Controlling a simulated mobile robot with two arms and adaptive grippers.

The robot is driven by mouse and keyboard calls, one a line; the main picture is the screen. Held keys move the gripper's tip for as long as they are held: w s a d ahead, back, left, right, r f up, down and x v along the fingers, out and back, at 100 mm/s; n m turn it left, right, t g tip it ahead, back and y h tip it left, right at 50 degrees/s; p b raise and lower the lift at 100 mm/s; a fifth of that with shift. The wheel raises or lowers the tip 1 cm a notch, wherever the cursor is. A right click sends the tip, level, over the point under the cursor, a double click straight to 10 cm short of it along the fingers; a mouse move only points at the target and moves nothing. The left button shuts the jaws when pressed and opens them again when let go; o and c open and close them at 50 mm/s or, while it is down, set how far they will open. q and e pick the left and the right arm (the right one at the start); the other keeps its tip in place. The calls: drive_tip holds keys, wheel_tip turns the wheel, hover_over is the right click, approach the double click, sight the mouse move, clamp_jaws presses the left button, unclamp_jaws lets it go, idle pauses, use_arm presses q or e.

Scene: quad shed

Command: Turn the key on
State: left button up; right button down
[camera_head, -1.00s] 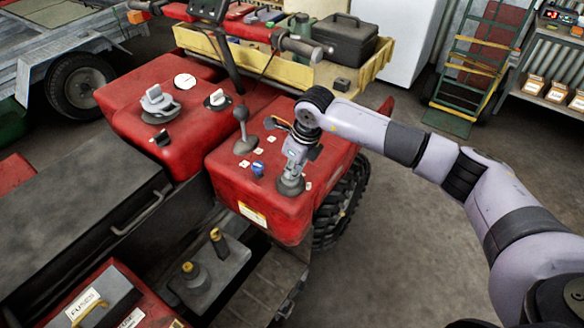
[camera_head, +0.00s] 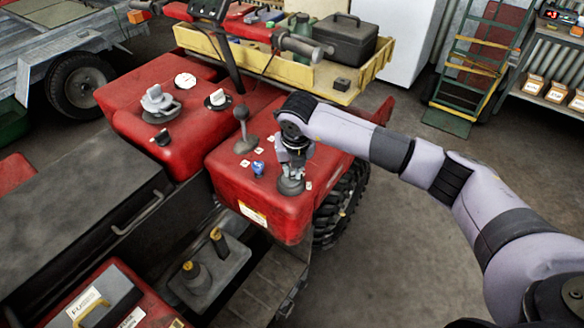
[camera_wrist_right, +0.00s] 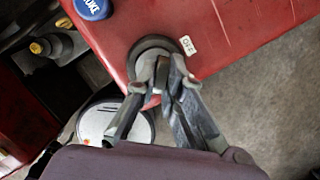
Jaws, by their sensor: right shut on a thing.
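The key switch has a round dark base (camera_head: 291,186) on the right red panel (camera_head: 240,195) of the quad, near its front right corner. The base also shows in the right wrist view (camera_wrist_right: 147,47). My right gripper (camera_head: 292,170) comes down over it from above. In the right wrist view its fingers (camera_wrist_right: 165,78) are closed together at the base, shut on the key. The key itself is mostly hidden between them; a small reddish piece (camera_wrist_right: 152,102) shows there. A white label (camera_wrist_right: 187,45) sits beside the base. My left gripper is out of view.
A blue choke knob (camera_head: 258,168) and a dark lever (camera_head: 243,130) stand left of the gripper. A yellow tray (camera_head: 340,78) with a black toolbox (camera_head: 345,42) lies behind. Open floor (camera_head: 400,240) is at the right.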

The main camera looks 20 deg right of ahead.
drive_tip(key=shift+d+m, duration=0.15)
drive_tip(key=shift+m, duration=0.35)
drive_tip(key=shift+m+h, duration=0.5)
drive_tip(key=shift+m, duration=0.8)
drive_tip(key=c, duration=1.7)
unclamp_jaws()
drive_tip(key=shift+r+p, duration=2.1)
drive_tip(key=shift+r, duration=1.9)
